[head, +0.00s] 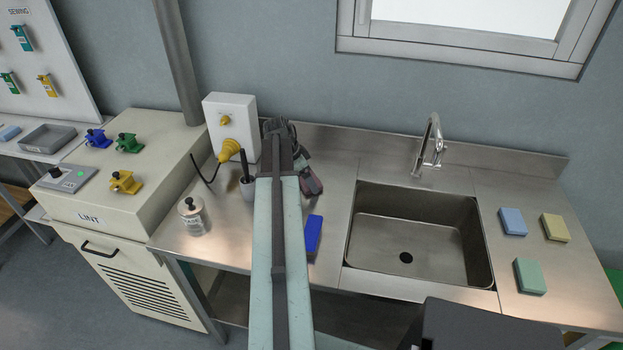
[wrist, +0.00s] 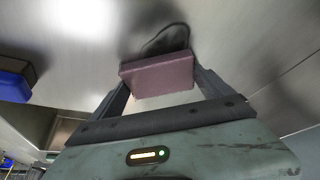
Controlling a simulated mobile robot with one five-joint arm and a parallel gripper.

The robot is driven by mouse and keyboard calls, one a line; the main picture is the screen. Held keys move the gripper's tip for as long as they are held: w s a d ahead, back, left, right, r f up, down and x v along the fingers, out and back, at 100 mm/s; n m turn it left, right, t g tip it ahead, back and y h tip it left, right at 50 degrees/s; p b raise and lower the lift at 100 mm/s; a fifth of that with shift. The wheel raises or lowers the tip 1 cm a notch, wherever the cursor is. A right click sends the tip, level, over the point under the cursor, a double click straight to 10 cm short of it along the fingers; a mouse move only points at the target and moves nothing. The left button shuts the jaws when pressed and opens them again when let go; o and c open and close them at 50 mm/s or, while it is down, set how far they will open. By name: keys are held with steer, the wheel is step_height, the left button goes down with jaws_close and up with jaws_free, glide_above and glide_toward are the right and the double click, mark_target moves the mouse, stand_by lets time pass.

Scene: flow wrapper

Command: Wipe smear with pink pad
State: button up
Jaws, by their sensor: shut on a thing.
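The pink pad (wrist: 158,76) is held between the two fingers of my gripper (wrist: 160,88). In the head view the pad (head: 313,184) shows at the right of my gripper (head: 300,166), over the steel counter left of the sink. The pad is tilted in the wrist view, and I cannot tell whether it touches the surface. A dark, loop-shaped mark (wrist: 165,38) shows on the steel just beyond the pad; I cannot tell whether it is the smear or a shadow. My arm hides part of the counter in the head view.
A blue block (head: 313,234) lies near the counter's front edge. A dark-handled tool in a grey cup (head: 247,188) and a lidded jar (head: 193,216) stand to the left. The sink (head: 408,256) is right; blue (head: 513,222), yellow (head: 555,228) and green (head: 530,276) pads lie beyond it.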

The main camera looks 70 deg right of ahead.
steer(key=shift+w+a, duration=0.2)
steer(key=shift+w, duration=1.8)
steer(key=shift+w+a, duration=0.2)
steer(key=shift+w, duration=1.8)
step_height(320, 180, up, 6)
steer(key=p, duration=0.6)
steer(key=shift+s, duration=0.1)
steer(key=shift+r, duration=0.1)
step_height(320, 180, up, 3)
steer(key=p, duration=0.3)
